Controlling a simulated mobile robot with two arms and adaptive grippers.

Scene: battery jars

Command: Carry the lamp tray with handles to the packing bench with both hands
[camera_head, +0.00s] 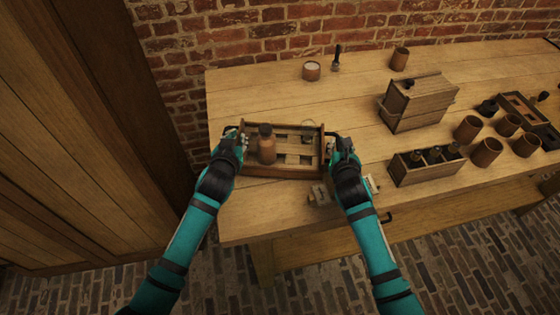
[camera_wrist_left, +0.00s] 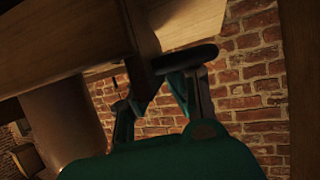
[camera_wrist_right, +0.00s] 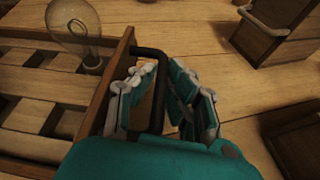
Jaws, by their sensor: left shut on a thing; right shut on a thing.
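The wooden lamp tray (camera_head: 284,173) is at the left end of the wooden bench (camera_head: 240,100) in the head view. A brown jar (camera_head: 267,148) stands in its left part, and a clear glass bulb (camera_wrist_right: 75,27) shows in the right wrist view. My left gripper (camera_head: 238,137) is shut on the tray's left dark handle (camera_wrist_left: 185,59). My right gripper (camera_head: 338,141) is shut on the right dark handle (camera_wrist_right: 155,90). I cannot tell whether the tray's underside touches the bench top.
Right of the tray stand a lidded wooden box (camera_head: 415,107), a bottle crate (camera_head: 426,168) and several brown cups (camera_head: 487,152). A small jar (camera_head: 311,71) and a dark-handled tool (camera_head: 336,60) are behind. Small pale pieces (camera_head: 320,194) lie near the front edge. A brick wall rises behind.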

